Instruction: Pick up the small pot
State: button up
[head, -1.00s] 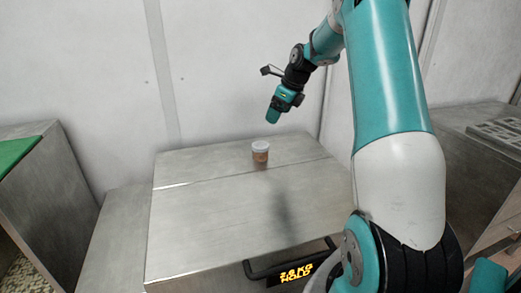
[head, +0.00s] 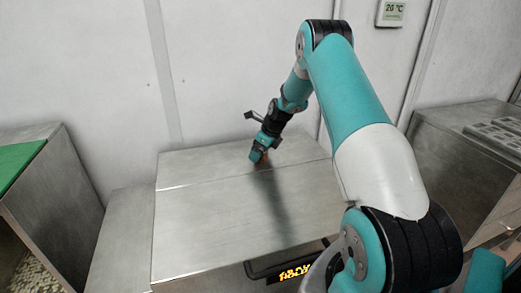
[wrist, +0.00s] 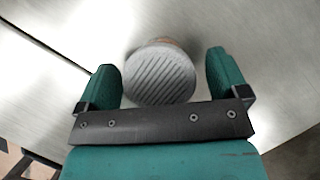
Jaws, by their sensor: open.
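The small pot (wrist: 160,74) has a grey ribbed lid, and a bit of its brownish side shows beyond the lid in the wrist view. It stands on the metal cabinet top. My gripper (wrist: 165,72) is open, with one green finger on each side of the lid and a gap showing on both sides. In the head view my gripper (head: 257,155) is low over the cabinet top and hides nearly all of the pot; only a small brownish patch (head: 265,157) shows beside it.
The metal cabinet top (head: 215,210) is otherwise bare, with a seam across it and a black handle (head: 290,263) at its front. A wall stands behind. A green-topped unit (head: 20,160) is at left, and a metal counter (head: 470,130) at right.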

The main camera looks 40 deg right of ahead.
jog(key=shift+w+f, duration=0.2)
jog(key=shift+f, duration=0.3)
jog(key=shift+c, duration=0.2)
jog(key=c, duration=1)
jog(key=shift+c, duration=0.6)
jog(key=shift+r, duration=0.15)
